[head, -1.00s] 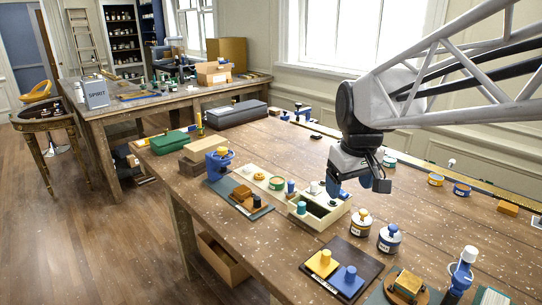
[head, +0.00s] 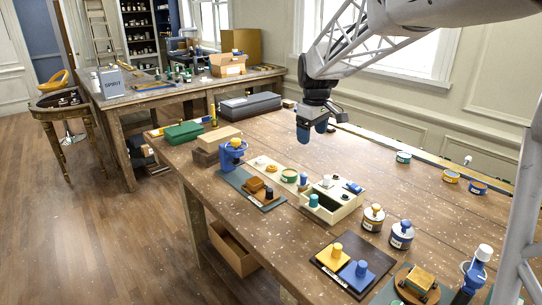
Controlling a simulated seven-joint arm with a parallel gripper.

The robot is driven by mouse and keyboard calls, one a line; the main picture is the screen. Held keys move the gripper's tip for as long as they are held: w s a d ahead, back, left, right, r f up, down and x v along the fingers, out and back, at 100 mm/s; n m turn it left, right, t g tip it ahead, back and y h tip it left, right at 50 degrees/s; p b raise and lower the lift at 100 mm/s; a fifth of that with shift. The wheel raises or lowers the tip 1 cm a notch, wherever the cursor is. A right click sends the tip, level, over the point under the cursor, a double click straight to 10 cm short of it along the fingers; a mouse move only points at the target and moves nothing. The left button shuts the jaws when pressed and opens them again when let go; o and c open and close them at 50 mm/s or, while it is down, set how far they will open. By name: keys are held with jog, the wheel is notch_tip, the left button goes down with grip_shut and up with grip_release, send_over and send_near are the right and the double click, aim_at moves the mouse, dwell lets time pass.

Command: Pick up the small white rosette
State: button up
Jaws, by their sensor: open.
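I cannot make out the small white rosette for certain. Small white pieces show on the cream strip (head: 261,160), in the cream compartment tray (head: 349,208) and alone near the table's back right (head: 467,160); each is too small to identify. My gripper (head: 311,131) points down with its blue fingers apart and nothing visible between them. It is above the far part of the wooden table, beyond the strip and tray. It hides the tabletop just behind it.
A dark board with yellow and blue blocks (head: 337,250) lies in front. A blue clamp-like stand (head: 232,154), a green box (head: 184,133) and a long grey case (head: 250,105) are to the left. Mid-right tabletop is fairly clear.

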jog(key=w+a+f+n, duration=0.2)
jog(key=w+a+f, duration=0.15)
jog(key=w, duration=0.35)
jog(key=w+a+f+n, duration=0.1)
jog(key=w+a+f, duration=0.1)
jog(key=w+a, duration=0.35)
jog(key=n+g, duration=0.1)
jog(key=n, duration=0.3)
send_over(261, 158)
jog(key=f, duration=0.9)
jog(key=shift+s+a+f, duration=0.15)
jog(key=shift+s+f, duration=0.05)
jog(key=shift+f, duration=0.15)
jog(key=shift+f, duration=1.3)
jog(key=shift+d+f, duration=0.2)
jog(key=shift+f, duration=2.4)
jog(key=c, duration=1)
